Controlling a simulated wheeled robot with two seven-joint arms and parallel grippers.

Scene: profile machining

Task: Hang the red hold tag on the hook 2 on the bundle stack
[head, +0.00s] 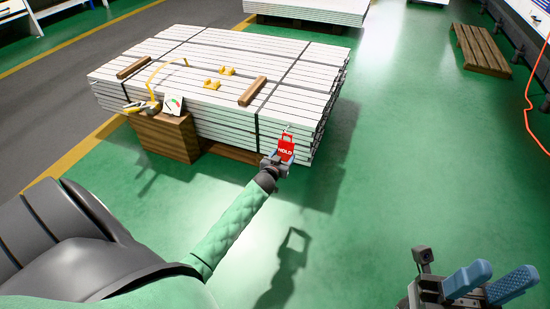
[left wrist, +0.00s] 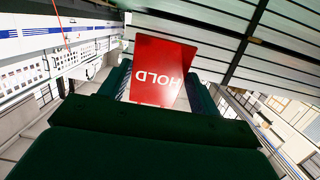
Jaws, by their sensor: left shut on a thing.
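The red hold tag (head: 287,147), lettered HOLD, is upright at the near right corner of the bundle stack (head: 215,100), a strapped pile of white profiles. My left gripper (head: 277,162) is shut on the tag's lower part. In the left wrist view the tag (left wrist: 160,65) stands between the green fingers, its lettering upside down. A small thin piece (head: 288,127) shows just above the tag; I cannot tell if it is a hook or whether the tag touches it. No hook number is readable. My right gripper (head: 490,281) is open and empty at the lower right, blue fingers apart.
Wooden bars (head: 252,91) and yellow pieces (head: 211,84) lie on the stack. A wooden block (head: 168,137) with tools stands at its left front. A pallet (head: 480,48) is at the far right. The green floor right of the stack is clear.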

